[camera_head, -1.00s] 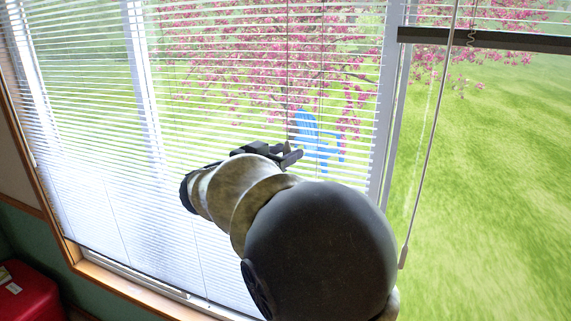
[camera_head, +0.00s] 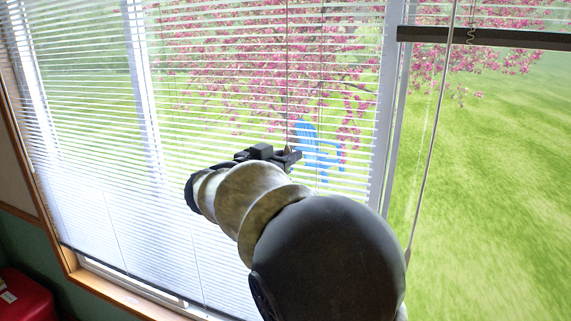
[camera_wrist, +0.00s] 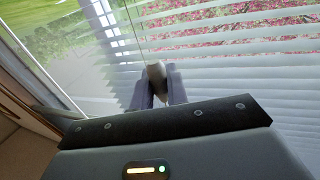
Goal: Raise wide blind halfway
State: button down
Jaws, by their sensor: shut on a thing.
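The wide blind (camera_head: 110,190) hangs lowered over the big left window, its light slats spread with gaps between them. Its dark bottom rail (camera_head: 125,275) is low, near the wooden sill. A thin cord (camera_head: 287,90) runs down the front of the blind to my gripper (camera_head: 292,156). In the wrist view my gripper (camera_wrist: 162,86) is shut on the greyish cord tassel (camera_wrist: 155,72), which stands between the two fingers with the cord rising from it. In the head view my arm hides part of the blind's lower right.
A narrower raised blind with a dark bottom rail (camera_head: 500,39) hangs at the right window, with a wand (camera_head: 428,150) beside it. A red box (camera_head: 22,297) is at the lower left. The wooden sill (camera_head: 120,295) runs below the blind.

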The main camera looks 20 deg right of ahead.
notch_tip(320, 180, down, 8)
jog(key=b, duration=1.1)
jog(key=shift+f+b, duration=0.25)
jog(key=shift+b, duration=0.05)
notch_tip(320, 180, down, 9)
jog(key=b, duration=1.3)
jog(key=shift+r, duration=0.1)
notch_tip(320, 180, down, 9)
jog(key=b, duration=1.2)
jog(key=shift+b, duration=0.3)
